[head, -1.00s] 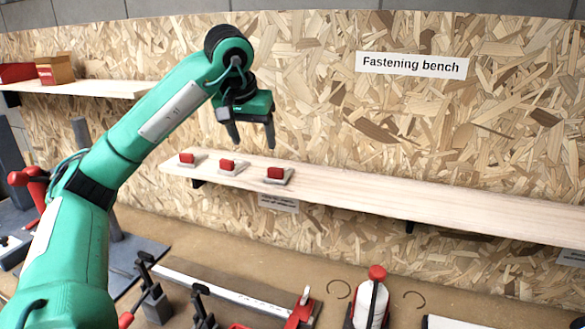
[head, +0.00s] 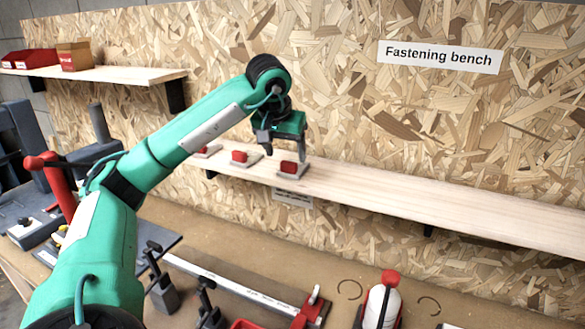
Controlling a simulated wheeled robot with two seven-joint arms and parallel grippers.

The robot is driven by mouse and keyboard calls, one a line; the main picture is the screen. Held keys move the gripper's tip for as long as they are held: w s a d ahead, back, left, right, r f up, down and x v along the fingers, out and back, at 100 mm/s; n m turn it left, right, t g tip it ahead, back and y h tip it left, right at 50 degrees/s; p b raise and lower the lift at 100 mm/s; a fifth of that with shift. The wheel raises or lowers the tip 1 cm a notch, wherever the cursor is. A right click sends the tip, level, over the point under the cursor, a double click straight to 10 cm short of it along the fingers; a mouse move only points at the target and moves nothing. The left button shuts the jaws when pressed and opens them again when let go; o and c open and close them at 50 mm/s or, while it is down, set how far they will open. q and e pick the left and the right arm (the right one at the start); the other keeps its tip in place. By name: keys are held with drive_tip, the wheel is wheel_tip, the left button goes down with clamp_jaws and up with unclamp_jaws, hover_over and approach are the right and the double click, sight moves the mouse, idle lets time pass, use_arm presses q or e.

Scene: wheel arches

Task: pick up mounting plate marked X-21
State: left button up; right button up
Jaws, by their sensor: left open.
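Three small grey plates, each with a red block on top, sit in a row on the light wooden shelf (head: 400,200). They are the right plate (head: 294,173), the middle plate (head: 243,160) and the left plate (head: 206,151), which my arm partly covers. No X-21 mark is legible on any of them. My left gripper (head: 285,157) points down, open and empty, with its fingertips close to the right plate in the picture. I cannot tell whether it touches the plate. My right gripper is out of view.
An upper-left shelf (head: 110,75) carries a cardboard box (head: 75,56) and red bins. The bench below holds black clamps (head: 160,285), a long metal bar clamp (head: 235,285) and a white bottle with a red cap (head: 382,300). The shelf is bare to the right.

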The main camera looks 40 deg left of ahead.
sight(287, 165)
use_arm(q)
drive_tip(key=shift+a+f+p, duration=0.1)
drive_tip(key=shift+f+p, duration=0.2)
drive_tip(key=p+x, duration=0.1)
drive_tip(key=x, duration=0.3)
drive_tip(key=shift+a+f+p, duration=0.1)
drive_tip(key=shift+a+p, duration=0.1)
drive_tip(key=shift+p, duration=0.15)
drive_tip(key=shift+w+f, duration=0.15)
drive_tip(key=shift+f, duration=0.1)
drive_tip(key=c, duration=0.8)
